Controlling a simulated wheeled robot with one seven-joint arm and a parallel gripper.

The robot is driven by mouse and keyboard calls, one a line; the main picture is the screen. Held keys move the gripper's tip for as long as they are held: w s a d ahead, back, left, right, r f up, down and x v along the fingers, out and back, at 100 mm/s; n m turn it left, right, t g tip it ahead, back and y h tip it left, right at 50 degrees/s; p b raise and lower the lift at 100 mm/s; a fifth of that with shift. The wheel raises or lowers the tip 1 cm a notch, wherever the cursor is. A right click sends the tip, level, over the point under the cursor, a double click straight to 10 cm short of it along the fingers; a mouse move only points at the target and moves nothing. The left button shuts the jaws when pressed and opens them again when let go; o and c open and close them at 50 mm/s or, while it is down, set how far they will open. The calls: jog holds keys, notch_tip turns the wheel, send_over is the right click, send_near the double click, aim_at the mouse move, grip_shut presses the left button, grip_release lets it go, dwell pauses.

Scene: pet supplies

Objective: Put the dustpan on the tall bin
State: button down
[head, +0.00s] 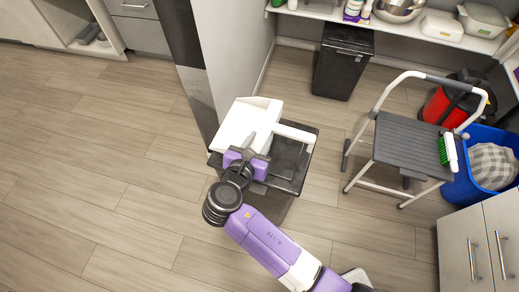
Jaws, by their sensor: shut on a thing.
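The white dustpan (240,124) is in the head view, over the black lid of the tall bin (291,166). Its open pan is at the back left and its white handle (295,133) points right. My gripper (249,150) is shut on the dustpan at its near side. The dustpan covers the back left part of the lid and reaches past its back edge. I cannot tell whether it touches the lid. My arm hides part of the bin's front.
A grey wall end (202,100) stands close behind and left of the bin. A second black bin (343,62) is under the shelf. A grey step stool (408,145) stands right, with a green brush (446,150) on it, beside a blue basket (470,195). Floor at left is clear.

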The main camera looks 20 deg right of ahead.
jog(key=shift+f+b, duration=0.55)
jog(key=shift+f, duration=1.65)
jog(key=shift+f, duration=0.1)
jog(key=c, duration=0.9)
grip_release()
jog(key=shift+c, duration=0.2)
jog(key=p+v, duration=0.1)
jog(key=v, duration=1.1)
jog(key=shift+p, duration=0.4)
